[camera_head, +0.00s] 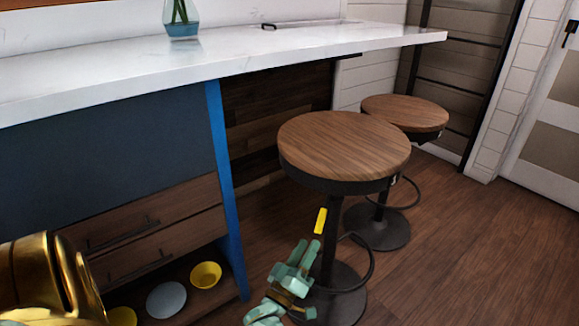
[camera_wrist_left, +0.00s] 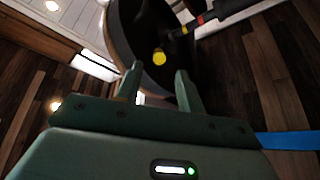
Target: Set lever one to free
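A yellow-ended lever (camera_head: 320,221) hangs below the seat of the near stool (camera_head: 345,146). In the left wrist view a round yellow tip (camera_wrist_left: 159,57) shows against the dark underside of the seat, just beyond and between the fingertips. My left gripper (camera_head: 305,252) is below the lever in the head view. Its two fingers (camera_wrist_left: 157,76) stand apart with nothing between them, and no contact with the lever shows. I cannot read any marking for the lever's setting. My right gripper is in neither view.
A dark post with red and yellow bands (camera_wrist_left: 205,18) shows in the wrist view. A second stool (camera_head: 405,113) stands behind. The white counter (camera_head: 250,50) and a blue panel (camera_head: 228,190) are to the left. Open wood floor (camera_head: 470,250) lies right.

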